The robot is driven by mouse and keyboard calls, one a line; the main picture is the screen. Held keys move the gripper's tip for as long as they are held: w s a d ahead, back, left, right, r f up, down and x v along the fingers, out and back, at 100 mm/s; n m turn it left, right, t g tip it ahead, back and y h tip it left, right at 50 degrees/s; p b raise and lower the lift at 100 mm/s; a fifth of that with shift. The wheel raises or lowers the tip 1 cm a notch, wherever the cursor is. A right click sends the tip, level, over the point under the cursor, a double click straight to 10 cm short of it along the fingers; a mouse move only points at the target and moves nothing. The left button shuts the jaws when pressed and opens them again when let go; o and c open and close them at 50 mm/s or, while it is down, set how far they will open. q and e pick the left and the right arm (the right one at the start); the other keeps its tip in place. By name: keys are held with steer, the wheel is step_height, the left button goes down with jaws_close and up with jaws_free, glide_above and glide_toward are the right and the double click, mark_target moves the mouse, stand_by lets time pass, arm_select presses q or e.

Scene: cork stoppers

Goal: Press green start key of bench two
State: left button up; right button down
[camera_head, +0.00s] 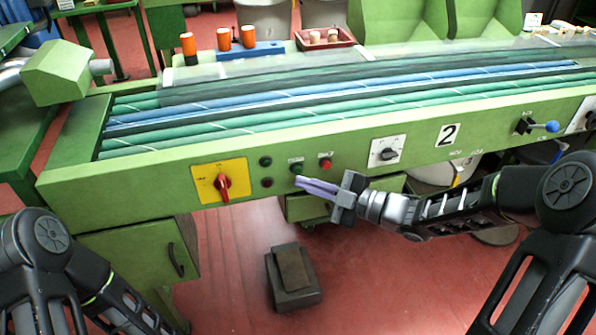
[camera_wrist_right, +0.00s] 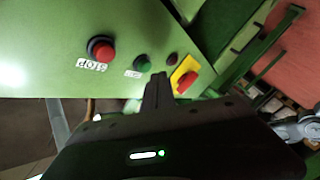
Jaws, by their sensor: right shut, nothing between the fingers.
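In the right wrist view the green key (camera_wrist_right: 142,63) shows uncovered just up and left of the fingertips (camera_wrist_right: 158,76), beside the red stop key (camera_wrist_right: 103,52). I cannot tell if the fingertips touch the panel. My left arm shows at the lower left, but its gripper is out of view.
A yellow plate with a red rotary switch (camera_head: 222,184) and two dark lamps (camera_head: 265,161) lie left of the key. A white-plated dial (camera_head: 388,151) is to the right. Orange bobbins (camera_head: 224,39) stand behind.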

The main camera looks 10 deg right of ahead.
steer(key=shift+w, duration=0.1)
stand_by(0.7)
steer(key=shift+w, duration=0.35)
steer(key=shift+w, duration=0.4)
stand_by(0.7)
steer(key=shift+s, duration=0.1)
steer(key=shift+s+b, duration=0.3)
steer(key=shift+s, duration=0.45)
steer(key=shift+s, duration=0.1)
steer(key=s, duration=0.4)
steer(key=shift+s+d, duration=0.15)
steer(key=shift+s, duration=0.25)
stand_by(0.7)
